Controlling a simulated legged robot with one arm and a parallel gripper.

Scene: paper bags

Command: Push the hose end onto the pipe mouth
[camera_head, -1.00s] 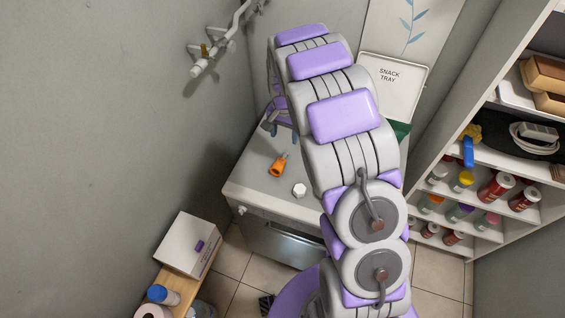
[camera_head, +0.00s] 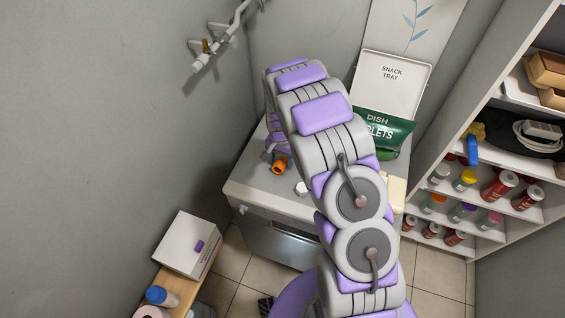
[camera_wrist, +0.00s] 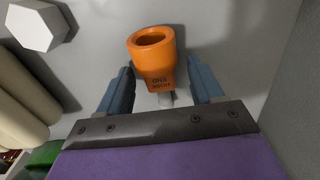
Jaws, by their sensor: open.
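The orange hose end (camera_head: 279,167) lies on the grey cabinet top. In the wrist view the hose end (camera_wrist: 154,58) shows its round open mouth and dark lettering. My gripper (camera_wrist: 162,82) is open, with one blue finger on each side of the hose end's narrower part and gaps between. In the head view my gripper (camera_head: 272,150) is just behind the hose end, partly hidden by my arm. The pipe mouth (camera_head: 198,65) is the white lower end of a pipe on the left wall, well apart from my gripper.
A white hexagonal piece (camera_head: 301,188) lies right of the hose end. A green dish tablets bag (camera_head: 385,132) and the snack tray (camera_head: 393,82) stand at the back right. Shelves (camera_head: 470,200) fill the right side. A white box (camera_head: 187,244) stands at lower left.

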